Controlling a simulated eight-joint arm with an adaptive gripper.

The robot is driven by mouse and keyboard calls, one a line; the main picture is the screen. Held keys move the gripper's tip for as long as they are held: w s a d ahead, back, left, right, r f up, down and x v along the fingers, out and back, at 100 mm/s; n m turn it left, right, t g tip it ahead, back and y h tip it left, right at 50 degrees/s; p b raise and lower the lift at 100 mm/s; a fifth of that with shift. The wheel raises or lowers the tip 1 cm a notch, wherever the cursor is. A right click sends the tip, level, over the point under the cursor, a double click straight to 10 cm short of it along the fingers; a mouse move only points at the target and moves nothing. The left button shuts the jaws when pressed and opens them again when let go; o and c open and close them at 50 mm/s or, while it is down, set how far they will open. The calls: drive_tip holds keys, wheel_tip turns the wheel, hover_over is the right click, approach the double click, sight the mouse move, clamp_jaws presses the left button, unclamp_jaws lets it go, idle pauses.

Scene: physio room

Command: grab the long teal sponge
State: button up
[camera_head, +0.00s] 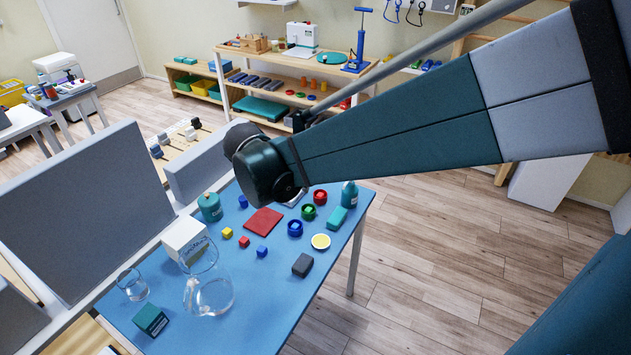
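A teal block (337,218), longer than it is wide, lies on the blue table (315,282) near its right edge; it looks like the long teal sponge. A teal bottle (349,194) stands just behind it. The block is in plain view and nothing touches it from above. My arm crosses from the upper right, and its dark rounded joint hangs over the back of the table, left of the block. My gripper cannot be made out.
Around the block are a green ring (308,212), a blue ring (295,229), a yellow-white dish (320,241) and a dark grey block (302,265). Open floor lies right of the table.

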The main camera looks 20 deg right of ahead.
drive_tip(key=w+d+r+m+g+y, duration=0.15)
drive_tip(key=w+d, duration=0.25)
drive_tip(key=d, duration=0.9)
drive_tip(key=m+g, duration=0.1)
hover_over(339, 212)
drive_tip(key=s+a, duration=0.2)
wheel_tip(339, 212, down, 17)
drive_tip(key=shift+s+r+p, duration=0.1)
drive_tip(key=shift+r+p, duration=0.05)
drive_tip(key=shift+p, duration=0.3)
drive_tip(key=shift+x, duration=1.3)
drive_tip(key=shift+s+b+x, duration=0.1)
drive_tip(key=shift+b+x, duration=0.35)
drive_tip(key=shift+x, duration=0.85)
drive_tip(key=shift+s+b+x, duration=0.15)
drive_tip(key=shift+b+x, duration=0.3)
drive_tip(key=shift+x, duration=0.85)
drive_tip(key=shift+c, duration=0.7)
